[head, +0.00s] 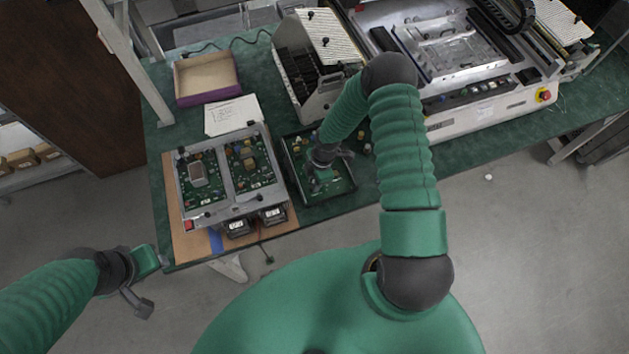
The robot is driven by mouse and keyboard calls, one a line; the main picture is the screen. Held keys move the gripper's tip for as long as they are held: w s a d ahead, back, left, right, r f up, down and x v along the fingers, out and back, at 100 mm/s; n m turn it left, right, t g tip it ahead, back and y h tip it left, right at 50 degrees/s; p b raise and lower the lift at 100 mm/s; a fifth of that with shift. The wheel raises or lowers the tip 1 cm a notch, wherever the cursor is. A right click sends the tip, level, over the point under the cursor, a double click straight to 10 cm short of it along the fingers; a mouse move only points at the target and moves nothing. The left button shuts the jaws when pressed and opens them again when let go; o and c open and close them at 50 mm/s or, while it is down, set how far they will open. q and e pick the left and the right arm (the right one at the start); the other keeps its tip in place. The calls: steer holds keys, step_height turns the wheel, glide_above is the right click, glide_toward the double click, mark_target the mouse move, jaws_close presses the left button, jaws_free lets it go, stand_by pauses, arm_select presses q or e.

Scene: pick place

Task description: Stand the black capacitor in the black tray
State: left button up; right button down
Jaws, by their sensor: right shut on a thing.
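The black tray (331,198) lies on the green bench right of the circuit-board fixture. It has a dark rim and a green floor. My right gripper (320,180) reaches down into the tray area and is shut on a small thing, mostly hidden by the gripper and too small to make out. I cannot clearly pick out the black capacitor, nor tell whether the held thing touches the tray floor. My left gripper (152,286) is open and empty, off the bench's front left corner.
The fixture with two green boards (225,175) stands left of the tray. A slotted rack (308,70) is behind it, and a large white machine (470,115) is at right. Small parts (367,149) lie by the tray's right edge. A cardboard box (205,78) sits at back left.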

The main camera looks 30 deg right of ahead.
steer(key=shift+a, duration=0.15)
steer(key=c, duration=1.2)
jaws_free()
steer(key=shift+s+f, duration=0.1)
steer(key=shift+f, duration=0.05)
steer(key=shift+o, duration=0.2)
steer(key=c, duration=0.4)
steer(key=shift+r+p, duration=2.85)
steer(key=shift+r, duration=0.8)
